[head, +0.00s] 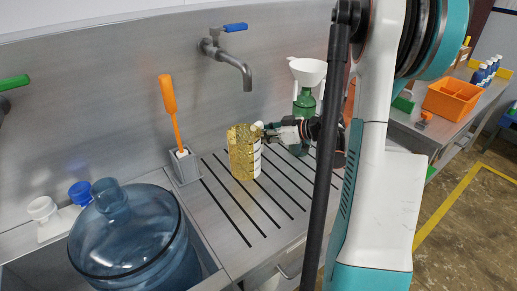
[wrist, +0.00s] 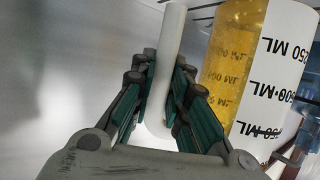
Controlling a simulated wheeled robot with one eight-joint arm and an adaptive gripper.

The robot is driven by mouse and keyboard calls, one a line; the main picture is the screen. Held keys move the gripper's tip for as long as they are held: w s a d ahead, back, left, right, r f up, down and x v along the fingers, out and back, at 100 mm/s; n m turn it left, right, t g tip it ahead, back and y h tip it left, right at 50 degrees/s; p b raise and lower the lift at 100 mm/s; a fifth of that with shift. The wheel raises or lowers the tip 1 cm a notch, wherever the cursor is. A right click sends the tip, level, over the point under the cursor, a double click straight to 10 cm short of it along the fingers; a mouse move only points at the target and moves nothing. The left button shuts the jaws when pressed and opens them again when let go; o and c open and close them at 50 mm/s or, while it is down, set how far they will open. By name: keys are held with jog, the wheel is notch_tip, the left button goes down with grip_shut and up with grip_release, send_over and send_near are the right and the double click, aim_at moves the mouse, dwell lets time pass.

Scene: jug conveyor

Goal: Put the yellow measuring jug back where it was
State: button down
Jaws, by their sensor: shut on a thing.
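The yellow measuring jug (head: 240,154) is over the slotted steel drainboard (head: 222,216), near the middle of the head view. It looks upright; I cannot tell whether its base touches the drainboard. My gripper (head: 268,131) reaches it from the right. In the wrist view the jug's yellow body (wrist: 228,62) with a white ML scale fills the upper right. There my gripper (wrist: 163,108) has its two fingers closed around a pale bar-like handle (wrist: 169,45) beside the body. The jug's far side is hidden.
A green bottle with a white funnel (head: 307,72) stands behind my gripper. An orange brush in a grey holder (head: 185,166) stands left of the jug. A tap (head: 232,62) juts out above. A large blue water bottle (head: 135,235) is front left. The drainboard's front is clear.

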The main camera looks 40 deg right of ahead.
jog(key=shift+f+b, duration=0.65)
jog(key=shift+f, duration=1.2)
jog(key=shift+f, duration=0.15)
jog(key=c, duration=1.6)
grip_release()
jog(key=shift+o, duration=0.2)
jog(key=shift+r, duration=0.2)
jog(key=p+v, duration=0.3)
jog(key=v, duration=0.9)
